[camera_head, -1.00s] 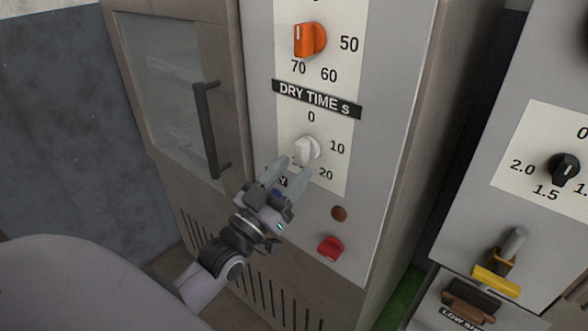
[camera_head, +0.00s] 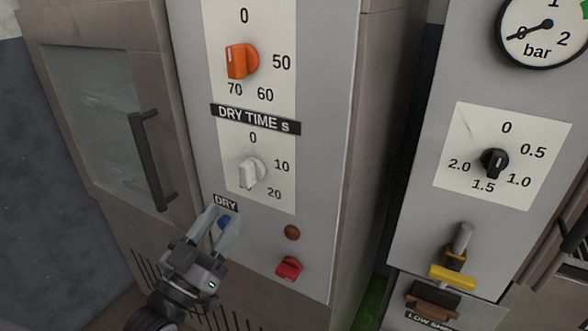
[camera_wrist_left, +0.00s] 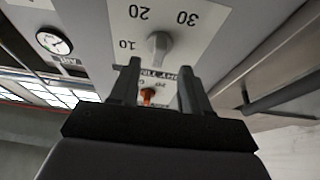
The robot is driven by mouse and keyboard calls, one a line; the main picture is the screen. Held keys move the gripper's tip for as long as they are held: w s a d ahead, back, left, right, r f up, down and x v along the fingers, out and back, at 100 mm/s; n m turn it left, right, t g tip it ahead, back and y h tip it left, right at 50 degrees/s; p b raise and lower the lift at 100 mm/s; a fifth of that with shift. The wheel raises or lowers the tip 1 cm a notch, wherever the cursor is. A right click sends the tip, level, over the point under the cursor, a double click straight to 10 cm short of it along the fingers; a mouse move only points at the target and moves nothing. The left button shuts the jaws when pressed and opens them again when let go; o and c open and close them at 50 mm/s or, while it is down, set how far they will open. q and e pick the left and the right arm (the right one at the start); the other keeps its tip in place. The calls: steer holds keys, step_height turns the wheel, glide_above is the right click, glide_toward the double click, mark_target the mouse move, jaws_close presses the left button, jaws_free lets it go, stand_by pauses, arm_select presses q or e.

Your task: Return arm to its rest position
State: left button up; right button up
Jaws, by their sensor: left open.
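My left gripper (camera_head: 220,226) is open and empty in front of the drying cabinet's grey panel, low and left of centre in the head view. Its fingers point up at the panel, just below the DRY label, with a blue button (camera_head: 224,221) seen between them. The white dry time knob (camera_head: 251,173) is above and right of the fingertips, apart from them in the picture. In the left wrist view the two dark fingers (camera_wrist_left: 158,80) stand apart with nothing between them, and a pale knob (camera_wrist_left: 159,44) shows beyond. My right gripper is not in view.
An orange knob (camera_head: 241,61) is higher on the panel. A brown round lamp or button (camera_head: 292,232) and a red knob (camera_head: 289,267) sit lower right. A glass door with a dark handle (camera_head: 151,160) is left. A second panel has a gauge (camera_head: 543,27), black knob (camera_head: 494,162) and yellow-handled lever (camera_head: 452,277).

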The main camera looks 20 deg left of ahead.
arm_select(q)
steer(key=s+d+f+g, duration=0.3)
steer(key=f+g, duration=0.1)
steer(key=f, duration=0.5)
steer(key=s+d+f+m+g, duration=0.1)
steer(key=s+d+f+g, duration=0.2)
steer(key=f, duration=0.6)
steer(key=s+d+f+g, duration=0.4)
steer(key=s+f+g, duration=0.1)
steer(key=f, duration=0.5)
steer(key=shift+s+m+h, duration=0.25)
steer(key=shift+m+h, duration=0.05)
steer(key=shift+m, duration=0.1)
steer(key=shift+a, duration=0.1)
